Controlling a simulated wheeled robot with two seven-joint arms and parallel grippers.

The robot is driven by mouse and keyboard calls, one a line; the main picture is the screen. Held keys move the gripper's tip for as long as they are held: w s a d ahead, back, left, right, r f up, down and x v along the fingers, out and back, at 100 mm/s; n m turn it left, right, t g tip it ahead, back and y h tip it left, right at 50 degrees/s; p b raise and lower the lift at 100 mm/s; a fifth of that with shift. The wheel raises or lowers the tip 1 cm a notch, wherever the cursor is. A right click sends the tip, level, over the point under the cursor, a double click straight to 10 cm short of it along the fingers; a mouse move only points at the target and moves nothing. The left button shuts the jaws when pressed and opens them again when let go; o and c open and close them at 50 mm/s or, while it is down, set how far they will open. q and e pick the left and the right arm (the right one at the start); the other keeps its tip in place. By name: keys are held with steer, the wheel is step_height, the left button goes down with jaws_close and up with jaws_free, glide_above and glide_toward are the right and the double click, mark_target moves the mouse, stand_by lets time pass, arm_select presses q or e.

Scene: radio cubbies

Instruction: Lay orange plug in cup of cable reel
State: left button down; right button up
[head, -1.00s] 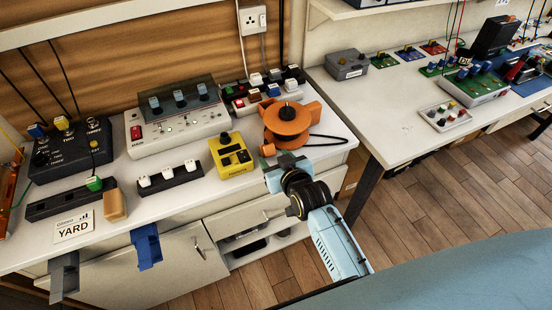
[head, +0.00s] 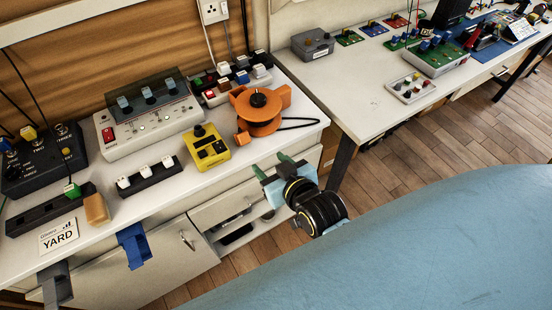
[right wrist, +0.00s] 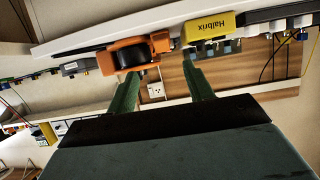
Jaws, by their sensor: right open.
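The orange cable reel (head: 262,123) with a black hub stands near the right end of the white bench. A black cable (head: 301,123) loops out from its right side. The cup is not clear either. My right gripper (head: 271,165) is open and empty, off the bench's front edge, in front of the reel and apart from it. In the right wrist view, the reel (right wrist: 157,42) shows beyond the green fingers. My left gripper is out of view.
A yellow box (head: 214,157) stands left of the reel, with a white switch panel (head: 150,128) further left. Small coloured switches (head: 222,70) line the bench behind the reel. A second table (head: 350,85) is at the right. The floor before the bench is clear.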

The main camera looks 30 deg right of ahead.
steer(key=shift+s+r, duration=0.1)
steer(key=shift+s, duration=0.1)
steer(key=s+a+f+n+g, duration=0.1)
steer(key=s+f+g, duration=0.15)
steer(key=f, duration=0.65)
steer(key=s+f+g, duration=0.1)
steer(key=s+f, duration=0.2)
steer(key=f, duration=0.5)
steer(key=s+d+f+g, duration=0.3)
steer(key=s+f+g, duration=0.3)
steer(key=s+f, duration=1)
step_height(320, 180, down, 2)
steer(key=shift+s+d+f+n, duration=0.15)
steer(key=shift+f+n, duration=0.1)
steer(key=shift+n, duration=0.05)
steer(key=shift+o, duration=0.5)
steer(key=s+d+f+g+h, duration=0.1)
steer(key=s+d+f+g, duration=0.2)
steer(key=s, duration=1)
step_height(320, 180, down, 2)
steer(key=shift+d+f, duration=0.15)
steer(key=shift+d, duration=0.95)
